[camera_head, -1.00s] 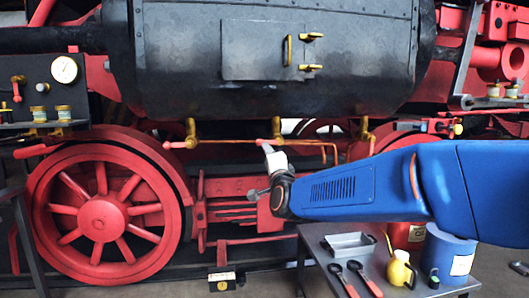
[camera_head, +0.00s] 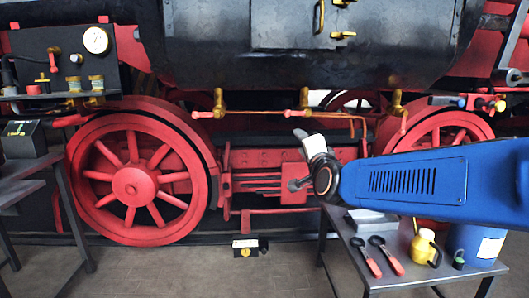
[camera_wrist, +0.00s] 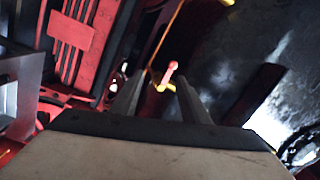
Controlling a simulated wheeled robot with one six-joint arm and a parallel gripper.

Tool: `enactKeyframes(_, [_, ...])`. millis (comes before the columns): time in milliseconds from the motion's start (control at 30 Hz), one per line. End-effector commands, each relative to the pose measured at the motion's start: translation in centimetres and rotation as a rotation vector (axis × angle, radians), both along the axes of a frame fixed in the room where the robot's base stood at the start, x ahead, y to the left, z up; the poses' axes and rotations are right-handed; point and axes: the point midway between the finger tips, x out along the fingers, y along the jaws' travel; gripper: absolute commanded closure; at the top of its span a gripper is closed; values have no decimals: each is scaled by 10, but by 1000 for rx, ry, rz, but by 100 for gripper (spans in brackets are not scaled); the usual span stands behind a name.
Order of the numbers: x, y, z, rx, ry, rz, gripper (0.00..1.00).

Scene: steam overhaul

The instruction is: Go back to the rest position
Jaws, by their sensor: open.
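My gripper (camera_head: 301,137) shows in the head view at the end of my blue arm, in front of the red frame between the wheels. In the wrist view the two fingers of my gripper (camera_wrist: 160,95) stand apart with nothing held between them. Beyond the fingertips, the wrist view shows a small valve with a red handle (camera_wrist: 171,70) on a yellow pipe. Brass valves with red-tipped handles also show along the pipe under the boiler, one at the left (camera_head: 219,103) and one at the middle (camera_head: 304,101).
A grey side table (camera_head: 345,262) at the lower right bears a tray (camera_head: 370,221), two red-handled tools (camera_head: 374,261), a yellow oil can (camera_head: 424,246) and a blue canister (camera_head: 470,243). A dark stand (camera_head: 22,166) is at the left. A small box (camera_head: 245,250) lies on the otherwise open floor.

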Motion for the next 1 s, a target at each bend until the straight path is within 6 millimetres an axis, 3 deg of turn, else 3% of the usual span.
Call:
enactKeyframes(367, [-112,-40,-105,-533,385,167,59])
enactKeyframes(700, [-256,-92,-205,-962,746,401,59])
enactKeyframes(900, [-331,-116,-243,-1112,914,535,59])
enactKeyframes(1000, [-352,-122,-253,-1148,961,579,59])
